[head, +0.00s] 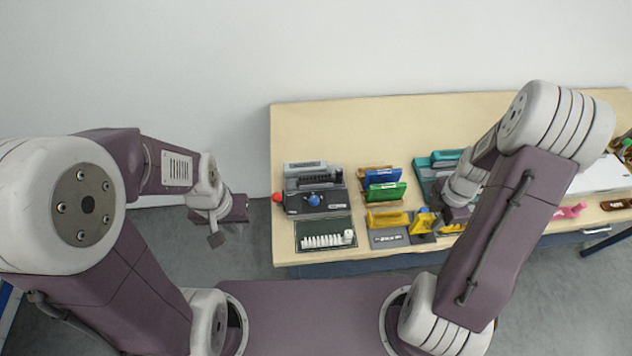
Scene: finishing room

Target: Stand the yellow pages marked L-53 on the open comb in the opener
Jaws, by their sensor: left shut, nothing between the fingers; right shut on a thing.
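My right gripper (454,216) is low over the front of the table, mostly hidden by its own wrist. It is shut on a yellow piece (453,228) just below it, which looks like the yellow pages; its marking is too small to read. Other yellow pieces stand to its left: one in a holder (388,219) and one with a blue spot (424,223). A dark grey machine (316,186) with a red knob and a blue knob stands at the table's left; I cannot tell if it is the opener. No open comb can be made out. My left gripper (216,240) is shut and empty, left of the table.
A dark green mat (310,229) with a row of white pieces lies at the front left. Blue and green pieces (385,191) stand behind the yellow holder. A teal machine (422,171) is partly behind my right arm. A pink object (569,211) lies at the right.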

